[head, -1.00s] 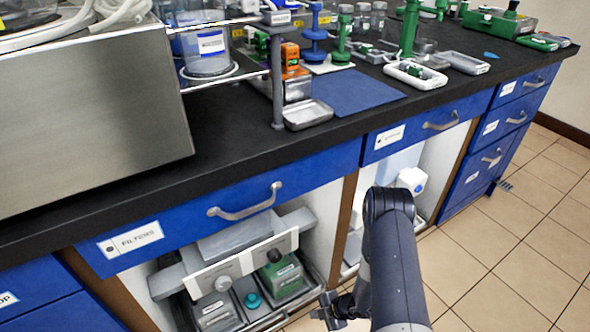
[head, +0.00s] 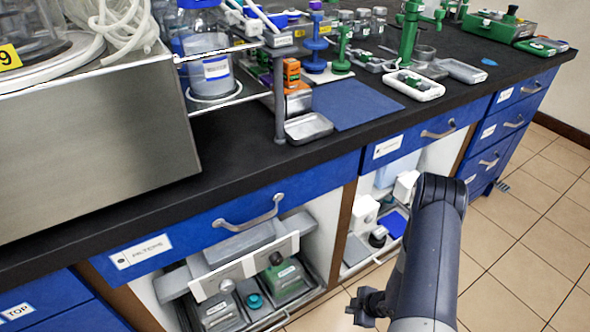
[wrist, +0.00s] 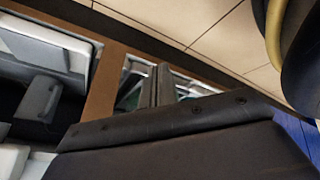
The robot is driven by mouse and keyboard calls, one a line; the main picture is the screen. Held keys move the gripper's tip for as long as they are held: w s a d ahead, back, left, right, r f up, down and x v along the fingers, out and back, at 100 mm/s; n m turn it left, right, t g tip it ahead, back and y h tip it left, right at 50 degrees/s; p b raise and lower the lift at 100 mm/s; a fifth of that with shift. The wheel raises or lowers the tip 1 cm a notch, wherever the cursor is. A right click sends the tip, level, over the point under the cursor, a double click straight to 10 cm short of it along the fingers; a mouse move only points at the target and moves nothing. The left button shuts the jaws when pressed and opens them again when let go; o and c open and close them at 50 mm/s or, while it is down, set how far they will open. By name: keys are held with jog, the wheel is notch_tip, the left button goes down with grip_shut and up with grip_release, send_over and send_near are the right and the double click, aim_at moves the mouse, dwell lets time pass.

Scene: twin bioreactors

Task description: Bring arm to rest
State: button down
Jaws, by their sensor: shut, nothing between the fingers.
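My gripper (head: 368,306) hangs low in the head view, in front of the bench cabinets and over the tiled floor. It is small and dark there. My arm comes up from the bottom edge and bends at an elbow in front of the right open cabinet. In the wrist view my gripper's fingers (wrist: 160,86) stand close together, shut and empty. The open cabinets lie beyond them, with a brown upright panel (wrist: 104,85) to their left.
The black bench top (head: 255,160) holds glassware, racks and trays. Below are a blue FILTERS drawer (head: 235,225) and an open cabinet with a grey pull-out tray (head: 310,283). Drawers (head: 490,160) stand at the right. The tiled floor (head: 520,260) at right is clear.

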jog(key=shift+w+d+f+m+h, duration=0.1)
jog(key=shift+d+f+m+h, duration=0.1)
jog(key=shift+d+m, duration=0.35)
jog(key=shift+w+d+f+m+h, duration=0.1)
jog(key=shift+d+m+h, duration=0.15)
jog(key=shift+m, duration=0.6)
